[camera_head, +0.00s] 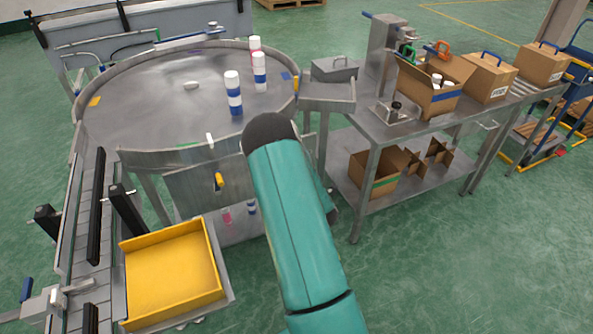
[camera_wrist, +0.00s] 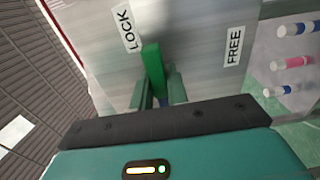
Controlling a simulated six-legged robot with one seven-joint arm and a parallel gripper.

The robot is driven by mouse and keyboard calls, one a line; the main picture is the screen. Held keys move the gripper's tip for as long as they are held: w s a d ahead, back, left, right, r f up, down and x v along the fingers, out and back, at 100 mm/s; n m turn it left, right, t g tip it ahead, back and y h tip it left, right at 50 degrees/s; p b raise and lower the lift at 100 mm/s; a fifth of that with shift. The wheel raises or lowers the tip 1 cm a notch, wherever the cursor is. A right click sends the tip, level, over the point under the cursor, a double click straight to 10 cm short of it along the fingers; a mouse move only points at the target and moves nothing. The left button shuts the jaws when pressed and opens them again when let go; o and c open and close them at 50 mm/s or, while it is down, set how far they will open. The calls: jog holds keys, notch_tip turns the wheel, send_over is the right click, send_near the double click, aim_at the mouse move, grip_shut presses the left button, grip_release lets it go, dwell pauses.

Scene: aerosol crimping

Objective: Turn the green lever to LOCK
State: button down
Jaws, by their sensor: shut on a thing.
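The green lever (camera_wrist: 152,62) shows in the wrist view on a grey metal panel (camera_wrist: 185,50). My gripper (camera_wrist: 159,88) is shut on the lever, with one finger on each side of it. The lever's free end points up the picture, between the LOCK label (camera_wrist: 124,28) on the left and the FREE label (camera_wrist: 233,46) on the right. It lies nearer LOCK, not on the label. The lever's lower part is hidden by my gripper. In the head view my arm hides the gripper and the lever.
A round metal table (camera_head: 150,110) carries several white bottles with coloured bands. A yellow tray (camera_head: 170,275) stands in front of it, beside a conveyor (camera_head: 75,225) on the left. A workbench (camera_head: 375,128) with cardboard boxes stands right. Green floor at the lower right is clear.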

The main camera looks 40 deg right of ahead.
jog(key=shift+s+d, duration=0.1)
jog(key=c, duration=1.4)
grip_release()
jog(key=shift+r, duration=0.1)
jog(key=shift+s, duration=0.1)
jog(key=v, duration=1.3)
jog(key=shift+s+a, duration=0.2)
jog(key=shift+s, duration=0.05)
